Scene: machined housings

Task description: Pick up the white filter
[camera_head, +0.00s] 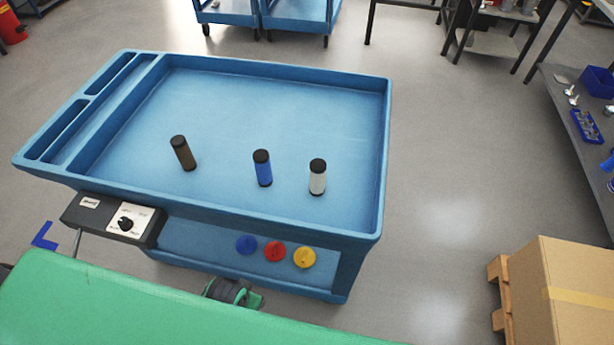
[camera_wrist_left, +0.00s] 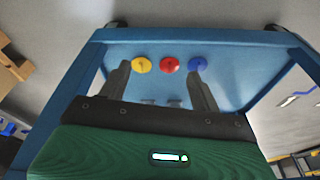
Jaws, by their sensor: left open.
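The white filter (camera_head: 317,178) is a short cylinder with black ends, standing on the blue cart's (camera_head: 240,218) top tray, right of centre. A blue filter (camera_head: 263,169) stands to its left, and a brown filter (camera_head: 184,154) stands further left. My left gripper (camera_wrist_left: 160,66) shows in the left wrist view with its two dark fingers spread and nothing held between them. It is apart from the white filter, which is not visible in that view. I cannot make out the left fingers in the head view. My right gripper is in neither view.
The tray has raised walls and narrow compartments at its left end. Blue (camera_head: 246,245), red (camera_head: 275,251) and yellow (camera_head: 304,257) discs are on the lower shelf. A dial box (camera_head: 117,220) is at the cart's front left. A cardboard box (camera_head: 570,290) stands lower right.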

